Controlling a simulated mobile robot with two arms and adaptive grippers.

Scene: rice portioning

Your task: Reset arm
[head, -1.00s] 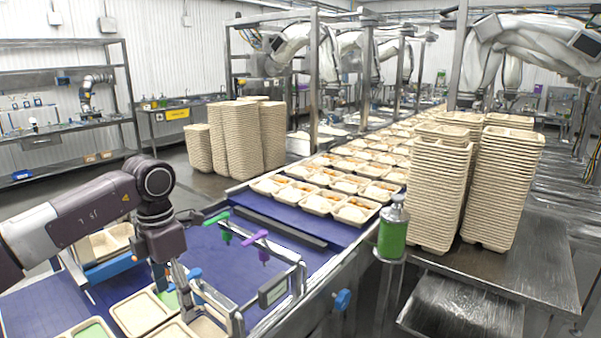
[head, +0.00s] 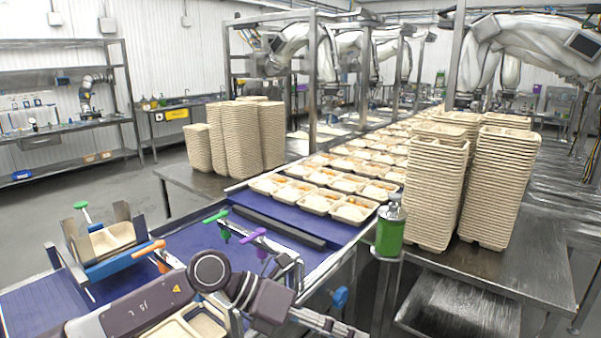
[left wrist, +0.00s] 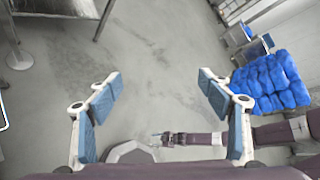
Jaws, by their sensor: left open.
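My left arm enters the head view at the bottom left and reaches right over the front of the blue conveyor. Its gripper (head: 335,325) is at the bottom edge, partly cut off. In the left wrist view the left gripper (left wrist: 160,82) is open and empty, with blue-padded fingers wide apart above bare grey floor. Another dark and white arm, probably my right, crosses the lower right of that view; its small gripper end (left wrist: 165,138) is too small to read.
The blue conveyor (head: 190,240) carries filled trays (head: 320,202). Stacked trays (head: 500,185) and a green bottle (head: 390,235) stand on the right. A tray holder (head: 115,265) and colored-handled tools (head: 148,250) are at left. A blue bumpy pile (left wrist: 270,85) lies right in the wrist view.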

